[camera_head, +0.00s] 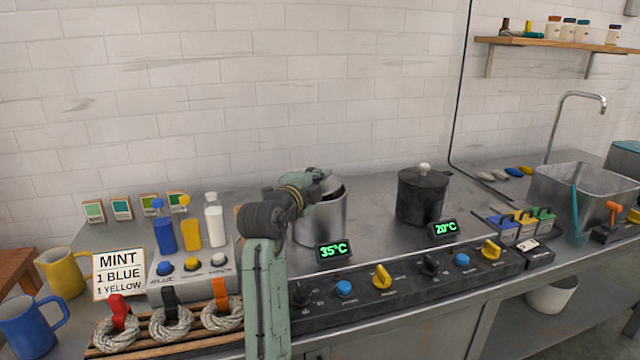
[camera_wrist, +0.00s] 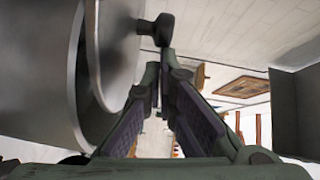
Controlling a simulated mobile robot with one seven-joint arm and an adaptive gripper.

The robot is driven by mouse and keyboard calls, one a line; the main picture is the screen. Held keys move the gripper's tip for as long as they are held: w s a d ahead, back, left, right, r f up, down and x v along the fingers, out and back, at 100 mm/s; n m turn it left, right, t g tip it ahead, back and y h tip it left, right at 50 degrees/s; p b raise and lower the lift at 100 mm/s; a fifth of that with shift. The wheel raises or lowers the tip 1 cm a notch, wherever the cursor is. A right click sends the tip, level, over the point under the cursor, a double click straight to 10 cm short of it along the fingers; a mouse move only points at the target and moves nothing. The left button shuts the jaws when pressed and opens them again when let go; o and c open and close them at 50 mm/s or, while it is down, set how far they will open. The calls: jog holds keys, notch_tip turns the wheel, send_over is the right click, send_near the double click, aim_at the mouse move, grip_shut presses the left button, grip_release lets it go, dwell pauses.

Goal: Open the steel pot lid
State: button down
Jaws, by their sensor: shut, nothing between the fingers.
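The steel pot (camera_head: 322,225) stands on the steel counter behind the 35°C display. In the wrist view the pot (camera_wrist: 40,60) fills the left side, with its lid (camera_wrist: 118,45) beside the rim and a dark gap between them. The lid's black knob (camera_wrist: 155,28) is at my fingertips; I cannot tell if they touch it. My gripper (camera_head: 320,176) is over the top of the pot and hides much of the lid in the head view. In the wrist view my gripper (camera_wrist: 160,62) has its fingertips together, with nothing held.
A black lidded pot (camera_head: 421,197) stands to the right. The knob panel (camera_head: 400,280) runs along the front. Blue, yellow and white bottles (camera_head: 190,232) stand left, above rope skeins (camera_head: 170,324). A sink (camera_head: 580,185) is at far right. The counter between the pots is clear.

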jog(key=shift+w+a+n+t+y, duration=0.15)
jog(key=shift+w+n+t+y, duration=0.15)
jog(key=shift+n+y, duration=0.3)
jog(key=shift+w+a+n+t+y, duration=0.1)
jog(key=shift+w+n+t+y, duration=0.15)
jog(key=shift+w+n+y, duration=0.4)
jog(key=shift+w+a+n+t+y, duration=0.15)
jog(key=shift+n+t+y, duration=0.1)
jog(key=shift+y, duration=0.6)
